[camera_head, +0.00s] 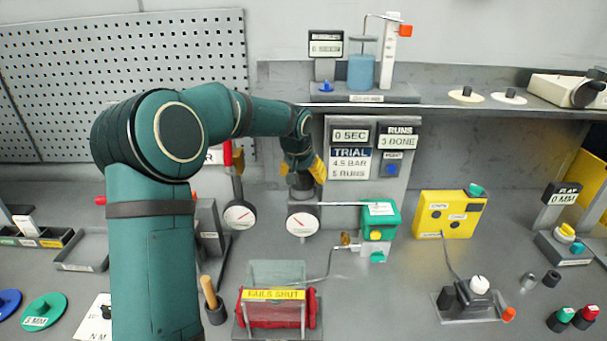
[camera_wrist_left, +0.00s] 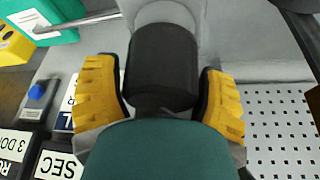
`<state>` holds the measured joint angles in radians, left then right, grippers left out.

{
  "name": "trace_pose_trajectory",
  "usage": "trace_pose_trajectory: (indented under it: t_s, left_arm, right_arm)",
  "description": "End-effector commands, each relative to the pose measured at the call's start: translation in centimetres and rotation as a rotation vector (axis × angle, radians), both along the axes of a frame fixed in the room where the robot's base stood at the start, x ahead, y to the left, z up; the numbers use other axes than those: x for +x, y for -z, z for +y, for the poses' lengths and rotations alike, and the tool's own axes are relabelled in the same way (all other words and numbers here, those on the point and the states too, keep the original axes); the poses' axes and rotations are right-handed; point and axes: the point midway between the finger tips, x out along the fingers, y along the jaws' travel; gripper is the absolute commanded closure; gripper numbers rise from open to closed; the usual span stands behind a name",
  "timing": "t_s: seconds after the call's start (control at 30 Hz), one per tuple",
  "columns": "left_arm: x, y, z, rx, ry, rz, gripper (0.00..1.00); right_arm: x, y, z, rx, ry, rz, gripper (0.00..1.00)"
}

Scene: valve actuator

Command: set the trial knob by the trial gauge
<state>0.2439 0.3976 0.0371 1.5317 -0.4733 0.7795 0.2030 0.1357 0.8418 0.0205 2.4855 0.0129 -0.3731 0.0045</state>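The trial knob (camera_head: 301,186) is a dark cylinder above the trial gauge (camera_head: 303,224), a white round dial with a red needle. My left gripper (camera_head: 302,170) is at the knob, its yellow fingers on either side of it. In the left wrist view the black knob (camera_wrist_left: 162,68) stands between the fingers (camera_wrist_left: 163,98), very close to both; I cannot tell whether they touch it. The trial sign (camera_head: 350,162) reads 4.5 BAR, 5 RUNS. The runs display (camera_head: 400,136) reads 3 DONE. My right gripper is not in view.
A second gauge (camera_head: 240,215) with a red-handled post stands just left. A green box (camera_head: 380,215) and a yellow box (camera_head: 450,215) are to the right. A clear guard with a yellow label (camera_head: 273,294) is in front. A shelf (camera_head: 450,118) runs behind.

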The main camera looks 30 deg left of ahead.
Motion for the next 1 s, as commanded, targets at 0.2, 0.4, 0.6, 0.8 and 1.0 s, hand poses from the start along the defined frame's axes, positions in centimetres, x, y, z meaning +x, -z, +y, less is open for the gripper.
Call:
trace_pose_trajectory:
  t_s: [0.2,0.4,0.6,0.8,1.0]
  left_arm:
    - [0.0,-0.1,0.0,0.0,0.0,-0.002,0.73]
    - [0.0,-0.2,0.0,0.001,0.015,-0.003,0.73]
    - [0.1,-0.3,0.0,0.0,0.091,-0.003,0.73]
    - [0.1,-0.4,0.0,0.0,0.233,-0.005,0.73]
    - [0.1,-0.4,-0.2,0.001,0.393,-0.007,0.73]
  right_arm:
    - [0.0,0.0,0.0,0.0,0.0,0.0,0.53]
    - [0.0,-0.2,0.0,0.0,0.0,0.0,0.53]
    - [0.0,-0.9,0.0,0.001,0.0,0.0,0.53]
    - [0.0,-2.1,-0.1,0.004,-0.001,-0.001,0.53]
    - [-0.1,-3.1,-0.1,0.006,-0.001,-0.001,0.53]
